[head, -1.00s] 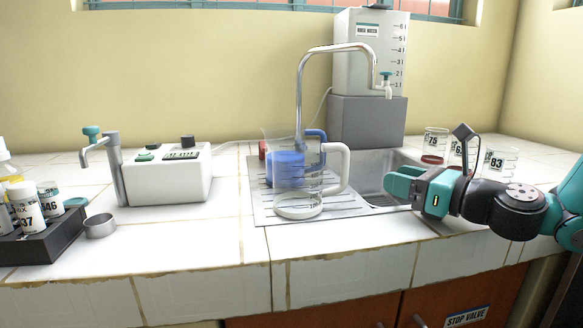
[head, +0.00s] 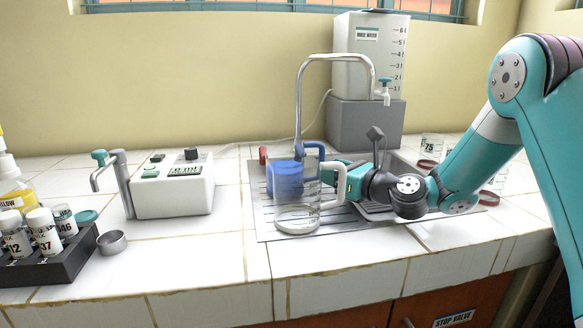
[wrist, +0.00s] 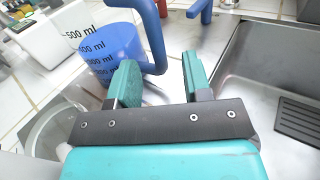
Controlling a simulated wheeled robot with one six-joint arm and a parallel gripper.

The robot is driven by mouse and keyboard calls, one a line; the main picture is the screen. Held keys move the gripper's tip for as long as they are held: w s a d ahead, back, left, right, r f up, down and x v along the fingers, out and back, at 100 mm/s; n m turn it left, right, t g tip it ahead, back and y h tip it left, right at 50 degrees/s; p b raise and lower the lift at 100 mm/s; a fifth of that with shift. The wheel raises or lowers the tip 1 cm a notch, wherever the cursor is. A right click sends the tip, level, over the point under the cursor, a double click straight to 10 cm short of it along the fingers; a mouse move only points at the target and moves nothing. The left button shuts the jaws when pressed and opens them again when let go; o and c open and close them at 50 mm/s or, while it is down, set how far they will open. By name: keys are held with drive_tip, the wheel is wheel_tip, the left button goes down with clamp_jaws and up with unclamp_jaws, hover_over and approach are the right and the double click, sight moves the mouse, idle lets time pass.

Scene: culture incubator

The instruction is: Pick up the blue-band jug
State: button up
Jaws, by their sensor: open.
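The blue-band jug (head: 285,172) stands on the metal drainboard, with a blue handle and blue lower body. In the wrist view the jug (wrist: 105,48) is ahead and left, and its blue handle (wrist: 157,40) shows just beyond the gap between my fingers. My gripper (wrist: 160,75) is open and empty; I cannot tell whether a finger touches the handle. In the head view my gripper (head: 335,180) is right of the jug, partly behind the white handle of a clear jug (head: 296,212). That clear jug stands in front of the blue-band jug and overlaps it.
The clear jug also shows close by at the left in the wrist view (wrist: 50,125). The sink basin (wrist: 270,75) lies to the right. The tall faucet (head: 299,100) rises behind the jugs. A bottle rack (head: 75,258) and white device (head: 175,188) stand left.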

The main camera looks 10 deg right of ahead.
drive_tip(key=shift+x, duration=0.95)
drive_tip(key=shift+c, duration=0.3)
drive_tip(key=shift+f, duration=0.1)
clamp_jaws()
wheel_tip(320, 180, up, 20)
drive_tip(key=p, duration=0.6)
drive_tip(key=shift+p, duration=0.3)
